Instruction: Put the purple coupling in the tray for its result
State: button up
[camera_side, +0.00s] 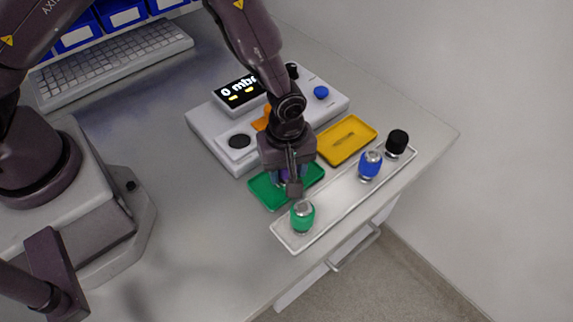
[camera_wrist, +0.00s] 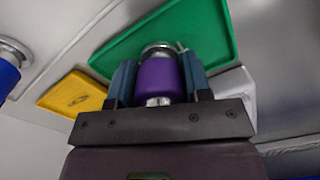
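The purple coupling (camera_wrist: 160,80) is a purple cylinder with metal ends, standing between my gripper's two blue-grey fingers in the wrist view. My gripper (camera_wrist: 158,84) is closed on its sides. In the side view my gripper (camera_side: 287,180) is over the green tray (camera_side: 264,195), and only a bit of purple shows between the fingers. The green tray also fills the upper middle of the wrist view (camera_wrist: 215,30). The yellow tray (camera_side: 345,140) lies to the right of the green one and is empty of couplings. I cannot tell whether the coupling touches the green tray.
A white rack (camera_side: 335,203) holds a green coupling (camera_side: 302,216), a blue coupling (camera_side: 370,165) and a black coupling (camera_side: 397,142). Behind the trays stands a tester (camera_side: 205,118) with a display (camera_side: 238,92) reading "0 mb" and partly hidden. A keyboard (camera_side: 115,62) lies at the back left.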

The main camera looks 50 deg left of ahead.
jog(key=o, duration=0.4)
jog(key=shift+r, duration=0.15)
notch_tip(320, 180, up, 12)
jog(key=shift+r, duration=0.1)
jog(key=s+a+r+m+t+h, duration=0.1)
jog(key=s+a+r+m, duration=0.25)
jog(key=r, duration=0.45)
jog(key=s+a+r+m+t, duration=0.25)
jog(key=a+r, duration=0.25)
jog(key=r, duration=0.3)
jog(key=s+a+r+m+t, duration=0.1)
jog(key=s+a+r+m, duration=0.1)
jog(key=s+a+m, duration=0.1)
jog(key=s+a+r+m+t+y, duration=0.1)
jog(key=s+a+r+m, duration=0.2)
jog(key=s, duration=0.3)
jog(key=shift+m, duration=0.7)
jog(key=shift+s+a+r, duration=0.1)
jog(key=shift+r, duration=0.05)
